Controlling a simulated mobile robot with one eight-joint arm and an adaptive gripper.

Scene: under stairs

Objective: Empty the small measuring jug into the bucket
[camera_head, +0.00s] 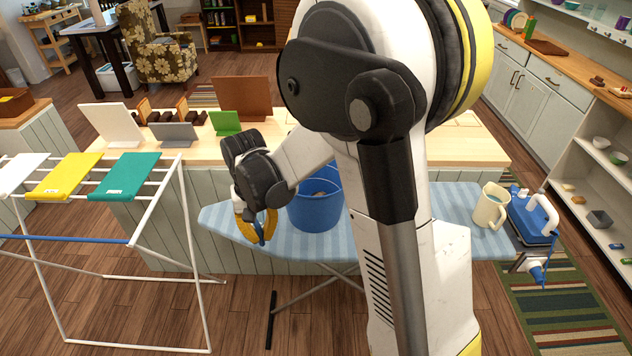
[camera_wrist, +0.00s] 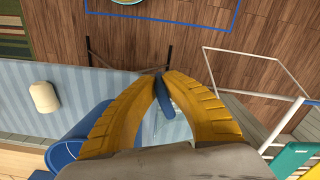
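The blue bucket (camera_head: 315,211) stands upright on the striped ironing board (camera_head: 285,244); part of its rim shows at the lower left of the wrist view (camera_wrist: 63,152). My gripper (camera_head: 259,236) is just left of the bucket, above the board's left end. In the wrist view its yellow fingers (camera_wrist: 160,78) close around a narrow blue handle (camera_wrist: 168,100). A pale, see-through shape behind the handle looks like the small measuring jug (camera_wrist: 174,130). Its body is mostly hidden by the fingers, so its tilt and contents cannot be told.
A cream jug (camera_head: 490,207) with bluish liquid and a blue iron (camera_head: 531,218) stand at the board's right end. A white drying rack (camera_head: 143,235) with cloths is close on the left. A counter (camera_head: 420,148) with stands and boards runs behind.

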